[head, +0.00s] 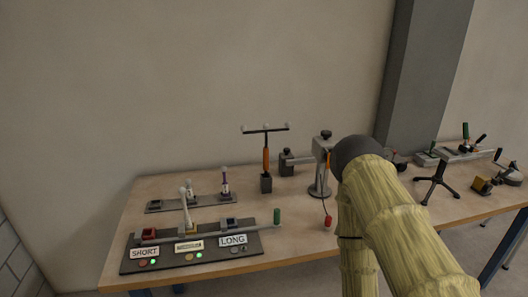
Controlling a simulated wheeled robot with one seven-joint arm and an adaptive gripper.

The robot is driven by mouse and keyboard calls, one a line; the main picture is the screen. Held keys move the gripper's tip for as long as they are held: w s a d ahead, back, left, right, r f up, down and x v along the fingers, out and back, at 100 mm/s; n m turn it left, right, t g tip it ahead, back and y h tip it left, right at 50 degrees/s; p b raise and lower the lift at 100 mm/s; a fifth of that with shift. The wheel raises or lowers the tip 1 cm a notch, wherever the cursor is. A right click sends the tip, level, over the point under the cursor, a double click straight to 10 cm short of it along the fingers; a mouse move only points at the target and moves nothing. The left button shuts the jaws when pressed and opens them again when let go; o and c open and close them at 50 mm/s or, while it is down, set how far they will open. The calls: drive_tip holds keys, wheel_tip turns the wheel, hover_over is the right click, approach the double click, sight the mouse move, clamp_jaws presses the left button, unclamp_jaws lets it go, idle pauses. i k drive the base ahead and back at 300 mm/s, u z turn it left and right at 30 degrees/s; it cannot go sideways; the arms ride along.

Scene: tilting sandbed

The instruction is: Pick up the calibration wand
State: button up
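The calibration wand (266,157) stands upright near the back of the wooden table, left of my arm. It has an orange handle and a dark T-shaped crossbar with small pale balls on it. Its lower end sits in a small dark block (266,184). My arm, in a yellowish sleeve with a dark rounded joint, rises at the right of the head view. My gripper cannot be seen, and no part of my arm visibly touches the wand.
A grey clamp stand (320,170) with a hanging red piece (328,222) is right of the wand. A dark panel (195,254) labelled SHORT and LONG lies at front left, a small rack (190,203) behind it. A small black tripod (436,183) and other tools stand at right.

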sight(266, 150)
drive_tip(key=k, duration=0.6)
drive_tip(key=u, duration=0.45)
drive_tip(key=i, duration=1.5)
drive_tip(key=z, duration=1.25)
